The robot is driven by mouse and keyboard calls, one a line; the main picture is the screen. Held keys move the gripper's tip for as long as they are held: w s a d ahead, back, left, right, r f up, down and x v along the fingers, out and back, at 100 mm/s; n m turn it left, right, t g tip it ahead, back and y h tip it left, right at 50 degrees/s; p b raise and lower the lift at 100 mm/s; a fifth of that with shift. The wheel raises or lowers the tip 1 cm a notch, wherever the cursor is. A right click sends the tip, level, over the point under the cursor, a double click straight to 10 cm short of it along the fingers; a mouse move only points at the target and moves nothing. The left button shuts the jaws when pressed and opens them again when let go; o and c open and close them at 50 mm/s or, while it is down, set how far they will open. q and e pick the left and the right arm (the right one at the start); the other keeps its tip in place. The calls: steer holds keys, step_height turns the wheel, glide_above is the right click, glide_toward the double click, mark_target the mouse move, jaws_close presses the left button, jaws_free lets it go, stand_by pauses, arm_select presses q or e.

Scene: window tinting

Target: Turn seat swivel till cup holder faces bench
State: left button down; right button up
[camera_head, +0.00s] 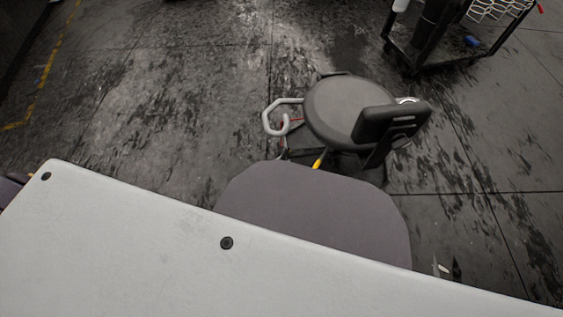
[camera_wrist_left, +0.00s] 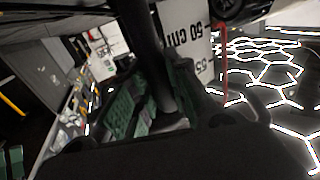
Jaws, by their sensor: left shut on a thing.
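The swivel seat stands in the middle of the head view, with a round dark grey cushion (camera_head: 342,108) and a black backrest (camera_head: 392,122) on its lower right side. A pale grey curled loop (camera_head: 283,117) sticks out to the left of the cushion. A pale ring (camera_head: 406,103) shows partly behind the backrest; I cannot tell which of these is the cup holder. In the left wrist view my left gripper (camera_wrist_left: 163,100) is shut on a dark bar (camera_wrist_left: 143,40). Which part of the seat the bar belongs to is unclear. I cannot make out the bench for certain.
A black wheeled cart (camera_head: 440,45) with a wire basket (camera_head: 498,8) stands at the upper right. Open worn floor (camera_head: 180,110) lies left of the seat. A yellow dashed line (camera_head: 42,75) runs along the far left. The pale panel across the bottom looks like my own body.

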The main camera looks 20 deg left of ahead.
arm_select(q)
steer(key=s+d+p, duration=0.2)
steer(key=s+d, duration=0.2)
steer(key=shift+s+d, duration=0.2)
steer(key=shift+d, duration=0.2)
steer(key=c, duration=1.3)
jaws_free()
steer(key=shift+a, duration=0.1)
steer(key=shift+v, duration=5.95)
steer(key=shift+w, duration=0.1)
